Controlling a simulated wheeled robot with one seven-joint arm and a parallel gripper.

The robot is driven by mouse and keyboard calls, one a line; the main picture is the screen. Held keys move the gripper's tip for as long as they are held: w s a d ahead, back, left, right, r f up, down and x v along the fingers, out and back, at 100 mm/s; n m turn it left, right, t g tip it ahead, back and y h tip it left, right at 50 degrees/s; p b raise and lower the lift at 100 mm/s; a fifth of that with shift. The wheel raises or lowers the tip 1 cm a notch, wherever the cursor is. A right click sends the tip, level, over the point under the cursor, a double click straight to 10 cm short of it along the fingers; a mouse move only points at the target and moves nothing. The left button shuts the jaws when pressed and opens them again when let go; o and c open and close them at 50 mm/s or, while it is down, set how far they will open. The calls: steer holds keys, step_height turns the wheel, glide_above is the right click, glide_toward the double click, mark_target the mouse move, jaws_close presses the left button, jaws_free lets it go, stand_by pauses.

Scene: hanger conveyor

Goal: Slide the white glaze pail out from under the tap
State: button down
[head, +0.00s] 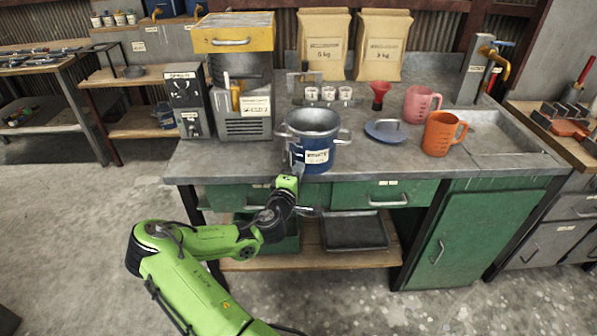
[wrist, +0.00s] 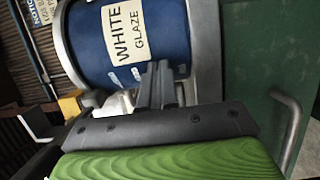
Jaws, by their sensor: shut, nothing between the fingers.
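The glaze pail (head: 318,145) is a blue pail with a grey rim and a side handle, standing near the front edge of the grey bench. Its label (wrist: 128,33) reads "WHITE GLAZE" in the wrist view. My gripper (head: 296,163) is at the pail's front left, low on its side, shut and empty. In the wrist view my fingers (wrist: 160,84) overlap the pail's lower wall just below the label; I cannot tell whether they touch it. No tap shows directly above the pail.
A yellow-topped machine (head: 243,120) stands left of the pail.

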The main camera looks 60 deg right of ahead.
mark_target(324, 163)
steer(key=shift+d, duration=0.1)
steer(key=s+d, duration=0.1)
steer(key=d, duration=0.1)
steer(key=s+d, duration=0.4)
steer(key=d, duration=0.1)
steer(key=shift+s+p, duration=0.25)
steer(key=shift+p, duration=0.05)
steer(key=shift+a, duration=0.1)
steer(key=shift+w, duration=0.15)
